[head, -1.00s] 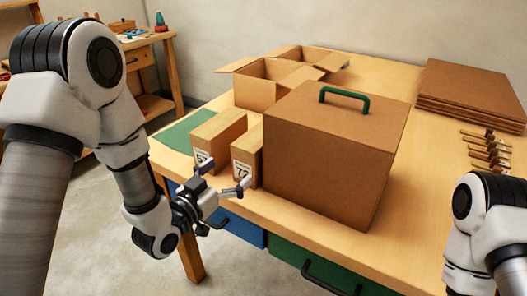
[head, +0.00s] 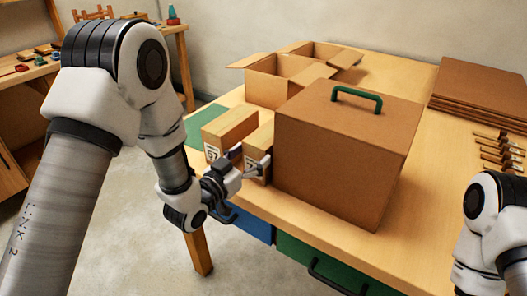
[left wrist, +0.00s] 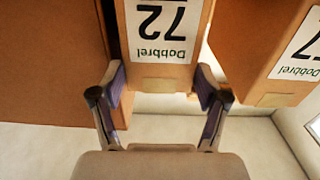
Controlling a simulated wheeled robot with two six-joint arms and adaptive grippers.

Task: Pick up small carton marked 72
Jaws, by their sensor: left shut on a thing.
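The small carton marked 72 (head: 261,138) stands on the table between a similar carton and a big brown box. Its white label shows upside down in the left wrist view (left wrist: 162,20). My left gripper (head: 253,161) is at its front end. In the left wrist view its two fingers (left wrist: 160,76) are on either side of the carton's lower front, shut on it. The carton looks upright; I cannot tell whether it is off the table. My right gripper is out of view; only part of that arm shows at the right edge.
The other small carton (head: 230,130) stands close on the left, its number hard to read. The big box (head: 345,155) with a green handle stands close on the right. Open boxes (head: 275,80) are behind, flat brown sheets (head: 485,90) at the back right.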

